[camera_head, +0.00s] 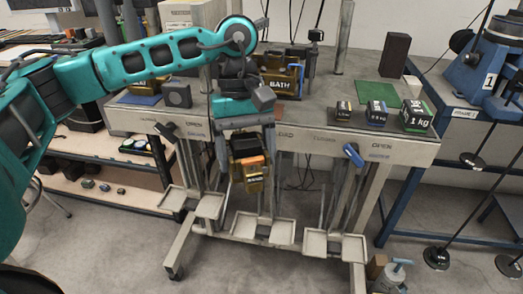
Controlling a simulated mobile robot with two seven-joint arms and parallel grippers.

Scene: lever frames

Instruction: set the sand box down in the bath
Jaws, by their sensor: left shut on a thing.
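My left gripper (248,160) is shut on a small dark and gold-brown box with an orange patch, which I take to be the sand box (255,173). It holds the box in front of the bench's front edge, below the level of the bench top. Its fingers cover the sides of the box. The bath (284,84), a brown vessel marked BATH, sits on the bench behind and above the gripper, slightly to the right. My left wrist hides part of its left side, and its inside cannot be made out. My right gripper is not in view.
Several black labelled weights, including a 1 kg one (416,116), stand on the bench (320,122) at right, near a green mat (376,92) and dark block (394,55). A blue-handled lever (353,155) is at the front edge.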

